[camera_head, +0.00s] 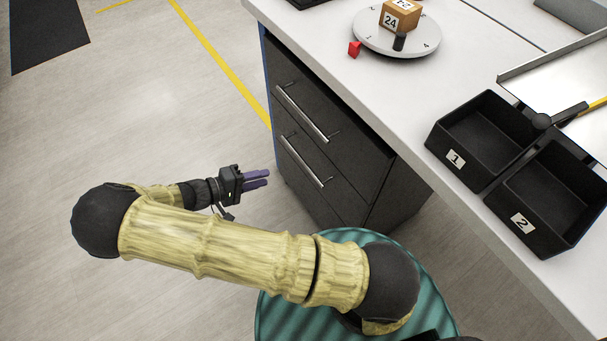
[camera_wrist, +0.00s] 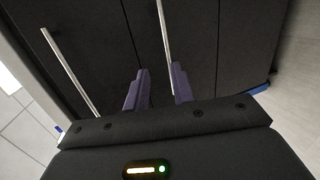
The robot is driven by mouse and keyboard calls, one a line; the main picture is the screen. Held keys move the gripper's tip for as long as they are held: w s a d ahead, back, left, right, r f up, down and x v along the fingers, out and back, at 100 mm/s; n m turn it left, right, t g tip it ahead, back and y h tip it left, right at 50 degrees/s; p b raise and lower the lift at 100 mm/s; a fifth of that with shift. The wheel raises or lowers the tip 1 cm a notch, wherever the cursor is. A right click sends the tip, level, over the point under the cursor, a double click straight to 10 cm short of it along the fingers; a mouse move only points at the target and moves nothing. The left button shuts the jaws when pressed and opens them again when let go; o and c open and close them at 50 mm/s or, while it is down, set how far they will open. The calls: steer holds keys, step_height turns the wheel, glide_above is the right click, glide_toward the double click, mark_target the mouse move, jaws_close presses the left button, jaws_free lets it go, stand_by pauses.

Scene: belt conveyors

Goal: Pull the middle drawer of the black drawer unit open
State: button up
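The black drawer unit (camera_head: 350,172) stands under the white worktop. Two silver bar handles show in the head view, an upper one (camera_head: 302,113) and a lower one (camera_head: 304,162). I cannot tell for sure which belongs to the middle drawer. The drawers look shut. My gripper (camera_head: 269,178) points at the unit's front, left of the lower handle and apart from it. Its two purple fingers are open with nothing between them. In the wrist view one handle (camera_wrist: 164,32) lines up with the gap between my fingertips (camera_wrist: 159,69); another handle (camera_wrist: 70,72) is further left.
On the worktop (camera_head: 455,230) are two black bins, numbered 1 (camera_head: 473,135) and 2 (camera_head: 545,210), and a round turntable (camera_head: 396,42) with a box on it. The floor (camera_head: 150,110) left of the unit is clear.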

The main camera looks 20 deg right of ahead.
mark_target(303, 162)
steer(key=f, duration=0.1)
steer(key=a+f+t, duration=0.1)
steer(key=a+h+b, duration=0.1)
steer(key=shift+w+f+t, duration=0.25)
steer(key=shift+f+t, duration=0.15)
steer(key=shift+d, duration=0.1)
steer(key=b+x, duration=0.2)
steer(key=x, duration=1.5)
steer(key=shift+d+f, duration=0.1)
steer(key=shift+d, duration=0.05)
steer(key=shift+c, duration=0.5)
jaws_close()
